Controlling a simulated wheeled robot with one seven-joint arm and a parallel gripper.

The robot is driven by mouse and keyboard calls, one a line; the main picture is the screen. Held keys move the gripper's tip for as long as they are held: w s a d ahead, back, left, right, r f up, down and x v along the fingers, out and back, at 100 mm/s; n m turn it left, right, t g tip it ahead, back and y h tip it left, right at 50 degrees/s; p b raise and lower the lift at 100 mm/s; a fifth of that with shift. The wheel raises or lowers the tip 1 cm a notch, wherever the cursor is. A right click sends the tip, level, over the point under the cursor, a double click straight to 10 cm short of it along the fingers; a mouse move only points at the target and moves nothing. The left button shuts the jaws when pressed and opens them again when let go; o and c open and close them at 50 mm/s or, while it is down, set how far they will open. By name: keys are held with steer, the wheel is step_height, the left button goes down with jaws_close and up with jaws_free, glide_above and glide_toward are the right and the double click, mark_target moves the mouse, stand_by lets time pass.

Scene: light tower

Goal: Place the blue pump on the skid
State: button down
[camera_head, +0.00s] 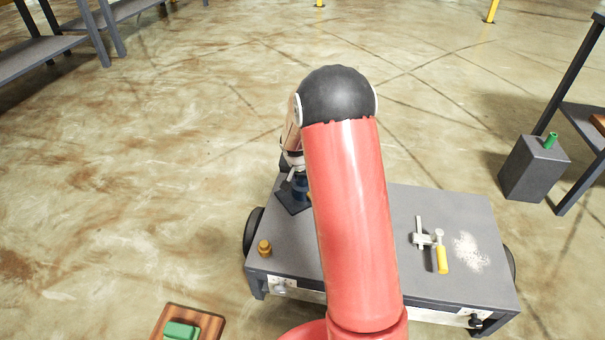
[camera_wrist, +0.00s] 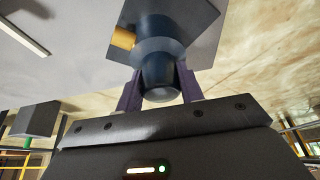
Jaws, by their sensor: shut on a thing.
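The blue pump (camera_wrist: 160,55) has a dark square base plate and a yellow stub on its side. My gripper (camera_wrist: 158,88) is shut on the pump's rounded end, one finger on each side. In the head view the pump (camera_head: 300,188) shows beside my red arm, over the far left corner of a grey wheeled cart (camera_head: 450,210). I cannot tell whether its plate touches the cart top. Nothing is plainly marked as the skid; a wooden base with a green block (camera_head: 181,331) lies at the bottom left, cut off by the frame.
A brass fitting (camera_head: 264,248) stands on the cart's near left. A yellow-handled tool (camera_head: 441,256) and a white patch (camera_head: 470,251) are at its right. A grey canister (camera_head: 533,168) stands by a rack at right.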

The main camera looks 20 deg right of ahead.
steer(key=c, duration=1.3)
jaws_free()
steer(key=shift+f, duration=0.15)
steer(key=shift+c, duration=0.2)
steer(key=o, duration=0.4)
steer(key=shift+o, duration=0.2)
steer(key=s+a+r+n+t+p, duration=0.1)
steer(key=s+a+r, duration=0.3)
steer(key=s+r, duration=0.65)
steer(key=s+a+r+n+p, duration=0.15)
steer(key=s+a+r, duration=0.4)
steer(key=r, duration=0.75)
steer(key=s+a+r+n+y, duration=0.1)
steer(key=s+n, duration=0.1)
steer(key=s, duration=0.7)
steer(key=s+a+r+n+t+y, duration=0.1)
steer(key=s+a+n, duration=0.1)
steer(key=s, duration=0.6)
steer(key=shift+s+r+b, duration=0.3)
steer(key=shift+s+b, duration=0.05)
